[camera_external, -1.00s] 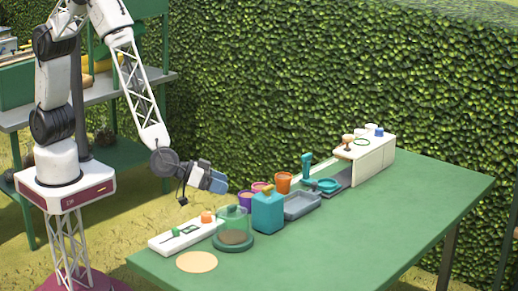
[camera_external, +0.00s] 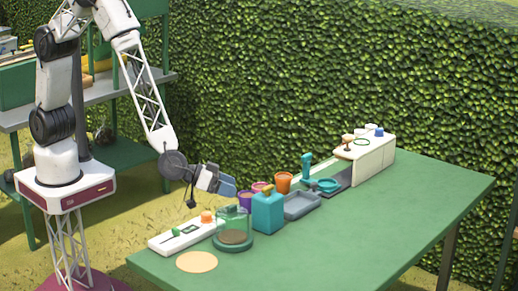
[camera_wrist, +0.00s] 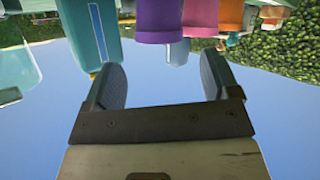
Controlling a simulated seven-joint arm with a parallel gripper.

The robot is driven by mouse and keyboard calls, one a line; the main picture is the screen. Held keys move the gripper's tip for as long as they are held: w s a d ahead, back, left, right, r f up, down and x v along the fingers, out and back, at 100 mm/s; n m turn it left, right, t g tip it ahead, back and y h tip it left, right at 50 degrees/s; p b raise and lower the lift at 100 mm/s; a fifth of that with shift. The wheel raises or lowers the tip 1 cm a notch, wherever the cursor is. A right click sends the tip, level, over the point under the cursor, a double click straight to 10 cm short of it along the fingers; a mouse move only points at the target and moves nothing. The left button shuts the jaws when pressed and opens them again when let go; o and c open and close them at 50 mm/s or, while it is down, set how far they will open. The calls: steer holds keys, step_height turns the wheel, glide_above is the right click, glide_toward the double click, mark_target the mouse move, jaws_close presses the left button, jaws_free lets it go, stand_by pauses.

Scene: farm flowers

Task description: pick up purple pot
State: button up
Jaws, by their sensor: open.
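A purple pot (camera_external: 244,202) stands on the far side of the green table, just right of my gripper (camera_external: 227,187), which appears close beside it. In the wrist view the purple pot (camera_wrist: 158,22) is at the top centre, ahead of the gap between my fingers. My gripper in the wrist view (camera_wrist: 158,75) is open, with nothing between its fingers. A magenta pot (camera_wrist: 201,16) is right next to the purple one, and an orange pot (camera_wrist: 231,14) is beyond it.
A teal container (camera_external: 268,214) and a glass dome (camera_external: 234,226) stand near the purple pot. A white panel (camera_external: 178,236) lies to the left. A grey tray (camera_external: 302,206) is to the right. The right part of the green table (camera_external: 400,220) is clear.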

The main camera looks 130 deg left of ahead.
mark_target(244, 192)
steer(key=shift+x, duration=2.55)
steer(key=c, duration=0.9)
